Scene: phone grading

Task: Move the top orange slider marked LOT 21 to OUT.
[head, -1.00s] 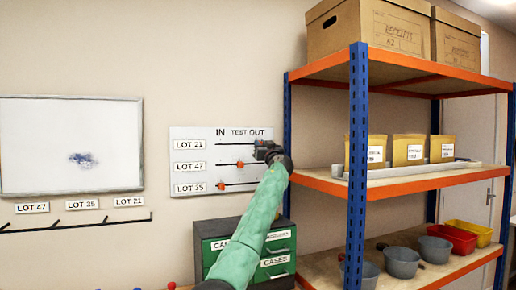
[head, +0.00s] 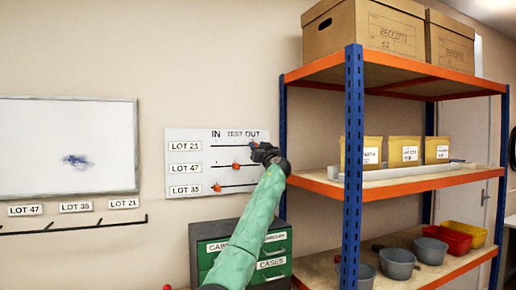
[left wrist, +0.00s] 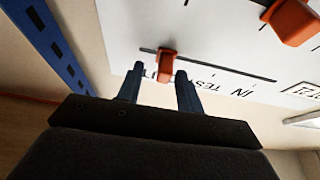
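The white board (head: 175,146) on the wall carries three horizontal tracks under IN, TEST and OUT. My left gripper (head: 255,149) is at the right end of the top LOT 21 track, by OUT, and mostly covers the top slider in the head view. In the left wrist view the orange slider (left wrist: 166,66) sits on its track near the OUT lettering. The left gripper's fingers (left wrist: 159,80) are apart on either side of it, with a visible gap. My right gripper is not in view.
The LOT 47 slider (head: 236,164) is mid-track and the LOT 35 slider (head: 217,187) is near IN. A blue post (head: 353,180) and orange shelves (head: 400,185) stand close to the right. A green drawer cabinet (head: 215,252) is below the board.

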